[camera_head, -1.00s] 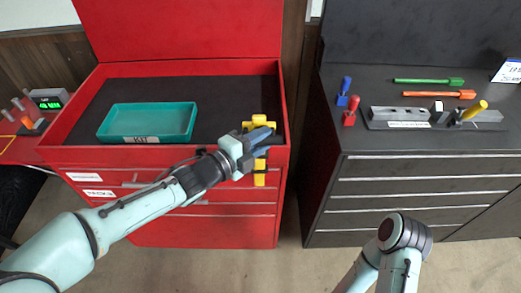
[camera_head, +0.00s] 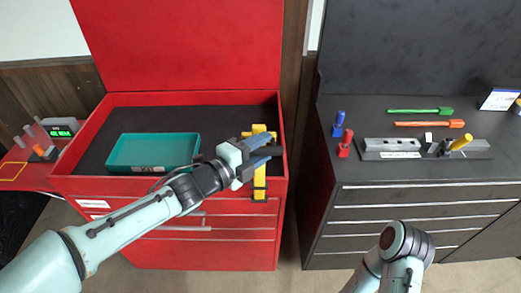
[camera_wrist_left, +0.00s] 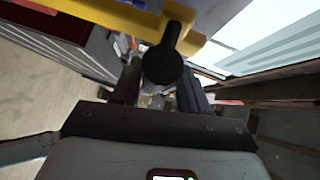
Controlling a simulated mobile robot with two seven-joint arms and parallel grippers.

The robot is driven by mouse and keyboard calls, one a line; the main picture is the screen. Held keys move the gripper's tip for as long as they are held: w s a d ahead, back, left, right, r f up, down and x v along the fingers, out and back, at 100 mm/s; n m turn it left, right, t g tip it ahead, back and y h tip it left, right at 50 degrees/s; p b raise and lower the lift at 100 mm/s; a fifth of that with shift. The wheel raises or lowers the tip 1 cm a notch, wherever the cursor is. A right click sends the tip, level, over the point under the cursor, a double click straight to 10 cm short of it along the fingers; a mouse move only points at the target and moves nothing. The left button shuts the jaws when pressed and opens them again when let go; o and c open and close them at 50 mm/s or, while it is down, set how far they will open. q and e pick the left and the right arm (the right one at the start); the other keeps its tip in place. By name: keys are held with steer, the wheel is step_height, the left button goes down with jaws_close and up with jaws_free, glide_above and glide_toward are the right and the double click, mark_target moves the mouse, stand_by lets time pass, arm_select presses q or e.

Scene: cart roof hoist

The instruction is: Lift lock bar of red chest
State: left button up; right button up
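The red chest (camera_head: 100,187) stands on the left with its top open. Its yellow lock bar (camera_head: 260,180) is upright at the front right corner, with its top above the front rim and its lower end in front of the drawers. My left gripper (camera_head: 266,151) is at the upper part of the bar, with its fingers on either side of a black handle. In the left wrist view the black round handle (camera_wrist_left: 163,66) sits between the dark fingers, below the yellow bar (camera_wrist_left: 115,17). My right gripper is out of view; only part of my right arm shows.
A green tray (camera_head: 110,160) lies inside the chest. The dark cabinet (camera_head: 410,178) on the right carries a grey block (camera_head: 375,146), red and blue pieces, and green and orange tools. A small device with a green display (camera_head: 62,128) is at the far left.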

arm_select(q)
steer(key=shift+s, duration=0.1)
steer(key=p+v, duration=0.1)
steer(key=v, duration=1.2)
steer(key=shift+s+a, duration=0.1)
steer(key=shift+a, duration=0.1)
steer(key=w+a+f+n+y, duration=0.1)
steer(key=w+f+n+y, duration=0.3)
steer(key=f+n, duration=0.8)
step_height(320, 180, down, 22)
steer(key=s+a+n+g+y, duration=0.1)
steer(key=a+n+g+y, duration=0.1)
steer(key=n+g, duration=0.3)
steer(key=s+f+n+g, duration=0.2)
steer(key=s+f+n, duration=0.2)
steer(key=s+f, duration=0.3)
steer(key=s+f+n+g+y, duration=0.1)
steer(key=s+f+n+g, duration=0.2)
steer(key=s+f, duration=0.4)
steer(key=s+f+n+g, duration=0.2)
steer(key=s+f+n, duration=0.3)
steer(key=s+f, duration=0.2)
steer(key=shift+s+y, duration=0.4)
steer(key=shift+s, duration=0.85)
